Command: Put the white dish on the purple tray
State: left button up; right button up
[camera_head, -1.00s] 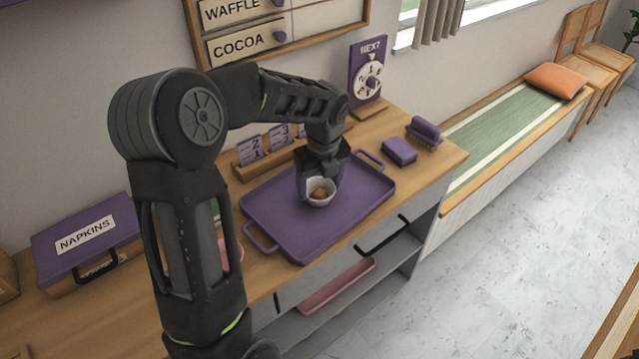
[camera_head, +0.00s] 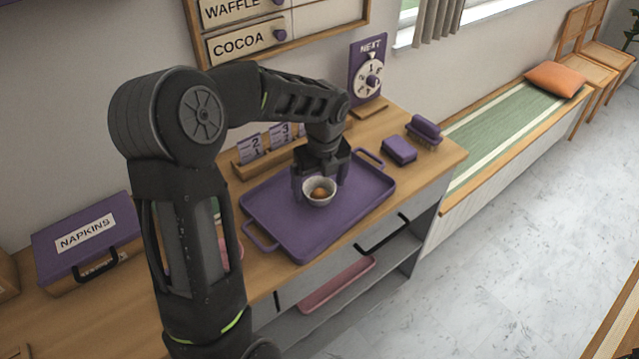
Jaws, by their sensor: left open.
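The white dish (camera_head: 318,199) is a small round bowl with something brown in it. It sits upright on the purple tray (camera_head: 290,240), near the middle of its surface. My left gripper (camera_head: 320,186) is just above and behind the dish, open, with its fingers apart on either side of the rim. Whether a finger still touches the dish cannot be told. The tray lies on the wooden counter, with a handle at each end. My right gripper does not show.
A purple block (camera_head: 399,151) and a purple brush (camera_head: 424,131) lie right of the tray. A card holder (camera_head: 268,151) and a dial stand (camera_head: 369,80) are behind it. A napkin box (camera_head: 88,246) stands at the left. A pink tray (camera_head: 338,284) is on the shelf below.

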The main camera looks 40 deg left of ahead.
pick_arm(q)
notch_tip(320, 180, up, 12)
jog(key=d, duration=0.1)
jog(key=shift+s+d+b, duration=0.15)
jog(key=shift+s+b, duration=0.2)
dwell(0.5)
